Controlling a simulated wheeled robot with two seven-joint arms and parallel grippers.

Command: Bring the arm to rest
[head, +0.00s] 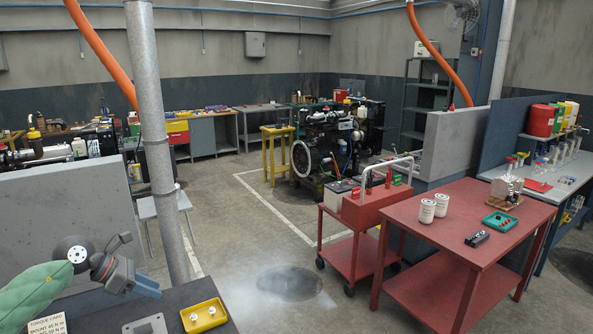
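My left arm (35,297) comes in from the lower left in a green sleeve, with a round dark-faced joint at the wrist. My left gripper (146,287) is grey with a blue tip and points right and slightly down. It appears above the dark bench (95,305) at the lower left, left of the yellow tray (203,316). I see nothing held at its tip, but its fingers are too small and angled to tell open from shut. My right arm and gripper are not in view.
The yellow tray holds small white parts; a torque card (47,318) and a grey block (146,325) are nearby. A grey post (158,140) rises behind the bench. A red cart (350,245) and red table (465,220) stand right. Vapour drifts over a dark floor patch (290,283).

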